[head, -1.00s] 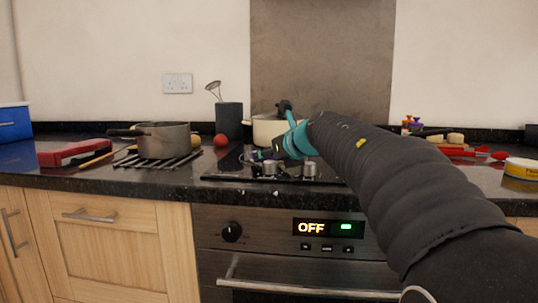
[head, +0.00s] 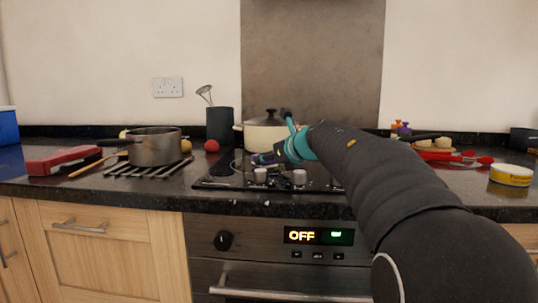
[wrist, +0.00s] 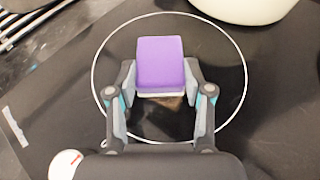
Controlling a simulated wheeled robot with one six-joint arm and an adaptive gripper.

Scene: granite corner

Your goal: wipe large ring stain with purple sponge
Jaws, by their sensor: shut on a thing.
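My gripper (wrist: 160,84) is shut on the purple sponge (wrist: 161,60), with a finger on each side. The sponge has a pale underside and is low over the black hob (wrist: 240,115); I cannot tell if it touches. A large thin white ring (wrist: 246,85) surrounds the sponge and fingertips on the hob; I cannot tell whether it is the stain or a hob marking. A brownish patch (wrist: 172,101) shows just below the sponge. In the head view my gripper (head: 268,158) is over the hob (head: 225,176), with the sponge barely visible.
A lidded cream pot (head: 259,134) stands behind my gripper. A grey saucepan (head: 155,148) sits on a rack at left, near a red ball (head: 211,146) and dark utensil holder (head: 220,124). Hob knobs (head: 299,177) are in front. A yellow tin (head: 511,175) stands far right.

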